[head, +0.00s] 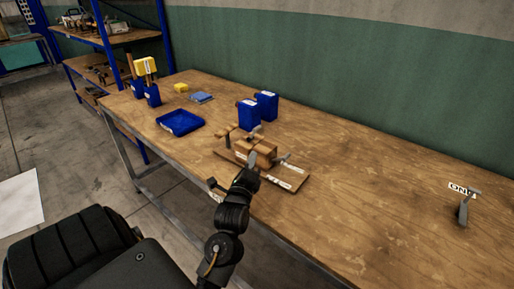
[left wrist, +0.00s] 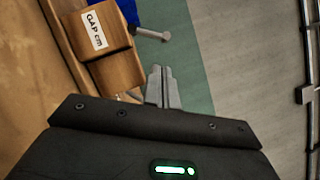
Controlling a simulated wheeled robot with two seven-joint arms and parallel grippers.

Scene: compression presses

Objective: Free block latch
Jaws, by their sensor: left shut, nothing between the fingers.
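A wooden press stands on a flat wooden base board (head: 290,181) on the workbench. Its brown wooden block (head: 263,147) also shows in the left wrist view (left wrist: 120,72), with a white "GAP cm" label (left wrist: 96,30). A grey metal lever (head: 283,159) sticks out at the block's right side. In the left wrist view a grey rod with a rounded end (left wrist: 155,34) sticks out beyond the block. My left gripper (head: 252,160) is at the block's near side; its fingers (left wrist: 162,86) are shut and empty. Whether they touch the block, I cannot tell. My right gripper is not visible.
Two blue bins (head: 247,115) stand behind the press. A blue tray (head: 180,122), a yellow block (head: 181,87) and a blue-grey flat item (head: 202,97) lie further left. A grey lever (head: 465,208) stands at the far right. The bench between is clear.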

